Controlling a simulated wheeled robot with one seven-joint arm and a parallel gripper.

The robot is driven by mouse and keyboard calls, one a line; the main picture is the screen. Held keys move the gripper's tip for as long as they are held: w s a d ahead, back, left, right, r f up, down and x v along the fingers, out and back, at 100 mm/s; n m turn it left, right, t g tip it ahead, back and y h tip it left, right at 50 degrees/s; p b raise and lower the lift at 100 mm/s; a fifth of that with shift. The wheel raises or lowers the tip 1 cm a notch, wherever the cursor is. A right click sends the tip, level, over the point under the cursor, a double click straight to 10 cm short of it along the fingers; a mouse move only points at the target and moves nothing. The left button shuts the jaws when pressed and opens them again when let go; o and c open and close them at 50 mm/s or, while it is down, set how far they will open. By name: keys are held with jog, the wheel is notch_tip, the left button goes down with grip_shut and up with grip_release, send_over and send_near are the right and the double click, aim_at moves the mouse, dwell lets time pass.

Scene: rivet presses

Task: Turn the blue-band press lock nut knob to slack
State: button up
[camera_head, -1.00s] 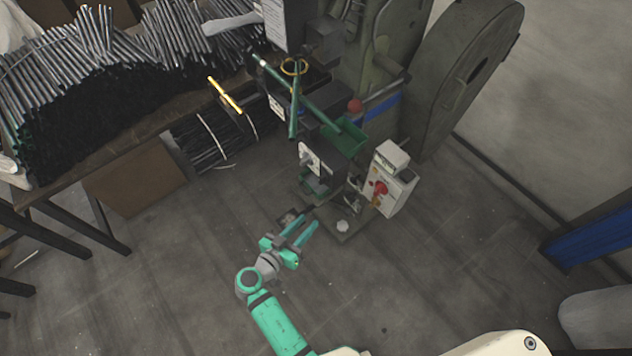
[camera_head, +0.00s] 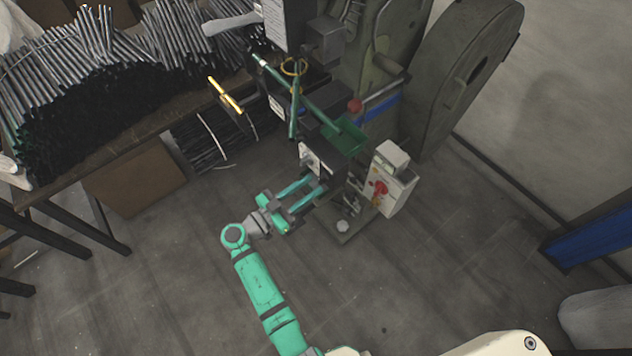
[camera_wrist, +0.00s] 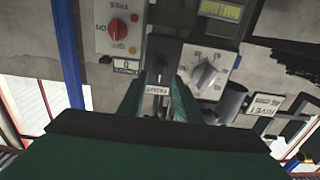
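A dark press (camera_head: 328,152) stands ahead of my gripper, with a white plate (camera_head: 309,156) on its front. In the wrist view a white plate with a grey pointer knob (camera_wrist: 206,75) sits right of my fingers; I cannot tell for sure that it is the lock nut knob. A blue band (camera_head: 378,110) shows behind the press, and a blue strip (camera_wrist: 69,50) at left in the wrist view. My gripper (camera_head: 322,183) is open at the press front. Its two teal fingers (camera_wrist: 158,88) stand apart, with a small label seen between them. The knob is outside the fingers.
A white control box (camera_head: 388,185) with a red switch stands right of the press; its red switch (camera_wrist: 118,32) is upper left in the wrist view. A green tray (camera_head: 347,138) sits on the press. A table of rods (camera_head: 150,120) is at left. The floor in front is clear.

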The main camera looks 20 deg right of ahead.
aim_at(319, 180)
jog(key=shift+x, duration=1.6)
grip_shut()
